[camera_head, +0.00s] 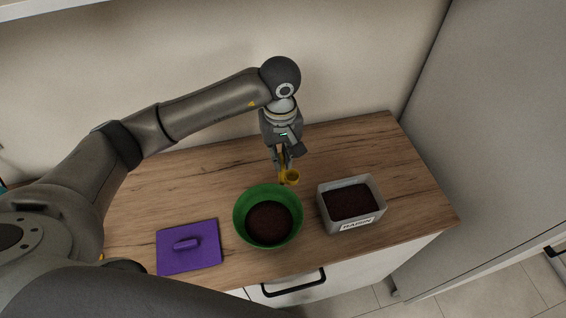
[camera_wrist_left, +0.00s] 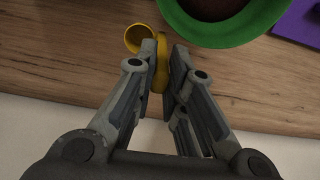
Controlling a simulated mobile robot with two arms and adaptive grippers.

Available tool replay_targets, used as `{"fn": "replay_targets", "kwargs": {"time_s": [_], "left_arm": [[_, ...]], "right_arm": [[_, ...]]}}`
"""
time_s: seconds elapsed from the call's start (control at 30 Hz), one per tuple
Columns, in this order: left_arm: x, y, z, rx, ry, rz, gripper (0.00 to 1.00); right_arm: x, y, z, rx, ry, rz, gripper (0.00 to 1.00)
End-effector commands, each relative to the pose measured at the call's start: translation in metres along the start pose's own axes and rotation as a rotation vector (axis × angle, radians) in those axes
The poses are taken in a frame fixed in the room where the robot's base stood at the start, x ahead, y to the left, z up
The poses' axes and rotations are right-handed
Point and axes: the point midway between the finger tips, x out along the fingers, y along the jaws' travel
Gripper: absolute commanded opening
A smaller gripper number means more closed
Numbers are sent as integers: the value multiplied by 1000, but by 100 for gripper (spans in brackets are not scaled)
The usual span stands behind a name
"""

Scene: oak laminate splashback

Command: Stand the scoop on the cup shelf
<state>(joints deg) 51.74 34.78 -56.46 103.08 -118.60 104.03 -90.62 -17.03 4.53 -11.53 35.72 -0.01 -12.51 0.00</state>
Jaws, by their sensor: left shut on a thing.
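A yellow scoop (camera_head: 292,177) is held by my left gripper (camera_head: 284,165) behind the green bowl. In the left wrist view the scoop's round cup (camera_wrist_left: 138,38) shows beyond the fingers, and its handle (camera_wrist_left: 161,70) lies between the fingers of my left gripper (camera_wrist_left: 162,65). The fingers are shut on the handle. I cannot tell whether the scoop touches the counter. I do not make out a cup shelf in these views. My right gripper is not in view.
A green bowl (camera_head: 297,230) with dark contents stands just in front of the scoop. A labelled grey bin (camera_head: 352,226) of dark contents is to its right. A purple lid with a handle (camera_head: 203,255) lies at left. The wooden counter (camera_head: 400,150) is clear at back right.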

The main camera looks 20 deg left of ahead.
Motion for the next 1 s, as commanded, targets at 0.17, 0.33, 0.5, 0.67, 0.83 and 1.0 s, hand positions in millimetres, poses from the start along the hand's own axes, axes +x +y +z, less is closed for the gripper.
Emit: {"fn": "replay_targets", "kwargs": {"time_s": [0.17,0.33,0.5,0.67,0.83,1.0], "left_arm": [[17,-1,2,1,-4,-3,0],[38,-1,1,2,-1,-1,0],[39,0,0,3,1,1,0],[42,0,0,2,1,0,0],[41,-1,0,2,1,0,29],[41,-1,0,2,0,0,33]], "right_arm": [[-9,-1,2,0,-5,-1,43],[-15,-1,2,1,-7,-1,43],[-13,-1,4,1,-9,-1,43],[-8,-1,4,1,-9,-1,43],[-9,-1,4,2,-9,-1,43],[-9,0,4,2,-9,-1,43]]}}
